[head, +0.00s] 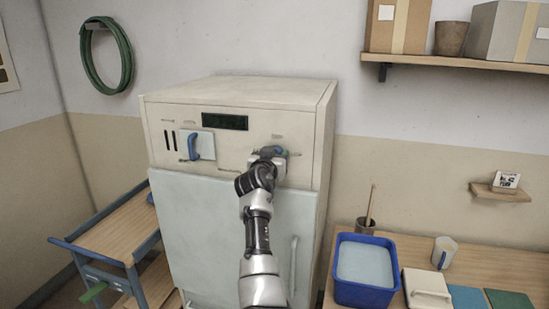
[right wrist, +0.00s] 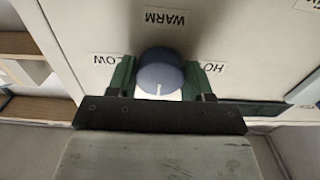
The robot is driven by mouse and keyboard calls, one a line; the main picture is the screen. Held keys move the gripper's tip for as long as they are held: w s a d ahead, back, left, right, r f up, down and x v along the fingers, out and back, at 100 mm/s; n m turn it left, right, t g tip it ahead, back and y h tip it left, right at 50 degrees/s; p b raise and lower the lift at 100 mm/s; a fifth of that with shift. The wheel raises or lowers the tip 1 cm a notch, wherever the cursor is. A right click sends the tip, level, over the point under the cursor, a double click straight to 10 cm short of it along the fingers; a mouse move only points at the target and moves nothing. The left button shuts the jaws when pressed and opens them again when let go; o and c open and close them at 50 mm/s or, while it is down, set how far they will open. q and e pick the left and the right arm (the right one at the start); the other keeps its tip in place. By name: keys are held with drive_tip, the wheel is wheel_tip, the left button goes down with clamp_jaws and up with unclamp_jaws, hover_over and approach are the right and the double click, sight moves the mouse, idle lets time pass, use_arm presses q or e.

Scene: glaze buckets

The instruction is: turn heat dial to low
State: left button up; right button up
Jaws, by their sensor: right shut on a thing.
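The heat dial (right wrist: 160,74) is a round blue-grey knob on the front of the cream kiln cabinet (head: 235,150). In the right wrist view its white mark points to the bottom of the picture, away from the WARM label (right wrist: 165,17). The LOW label (right wrist: 110,59) is left of the dial and the HOT label (right wrist: 211,67) right of it, all upside down. My right gripper (right wrist: 163,80) is shut on the dial, a green finger on each side. In the head view my right gripper (head: 268,157) partly hides the dial. My left gripper is out of view.
The cabinet has a dark display (head: 225,122), a blue-handled switch (head: 193,146) and a pale door (head: 215,220). A blue tub (head: 365,288) stands on the bench at right. A wooden cart (head: 115,225) is at left, and a loaded shelf (head: 460,65) is above right.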

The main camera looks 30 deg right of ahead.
drive_tip(key=shift+r+m+b, duration=0.1)
drive_tip(key=shift+m+b, duration=8.4)
drive_tip(key=shift+m, duration=0.5)
drive_tip(key=o, duration=0.9)
drive_tip(key=b+v, duration=0.4)
drive_tip(key=v, duration=0.6)
drive_tip(key=shift+s+a, duration=0.25)
drive_tip(key=shift+s, duration=0.05)
